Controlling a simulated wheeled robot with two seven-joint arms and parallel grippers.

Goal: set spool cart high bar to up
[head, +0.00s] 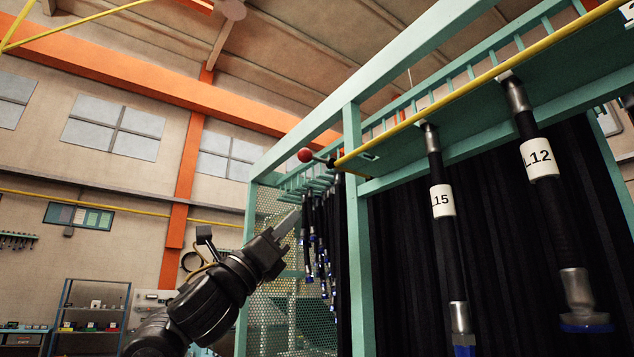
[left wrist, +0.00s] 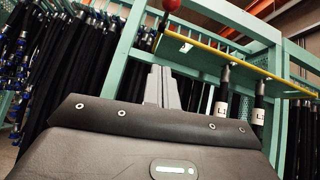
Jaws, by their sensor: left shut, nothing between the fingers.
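The spool cart is a green frame (head: 357,240) hung with black hoses. Its high bar is a yellow bar (head: 470,90) running along the top front edge, and it also shows in the left wrist view (left wrist: 222,54). A lever with a red ball knob (head: 305,155) sits by the bar's left end; the knob is at the top edge of the left wrist view (left wrist: 171,5). My left gripper (head: 290,222) is shut and empty, below and a little left of the knob, apart from it. Its closed fingers (left wrist: 162,84) point up toward the cart frame.
Hoses labelled L15 (head: 442,200) and L12 (head: 540,160) hang below the bar on the right. A blue shelf (head: 95,305) stands far left. The space around the knob's left side is open.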

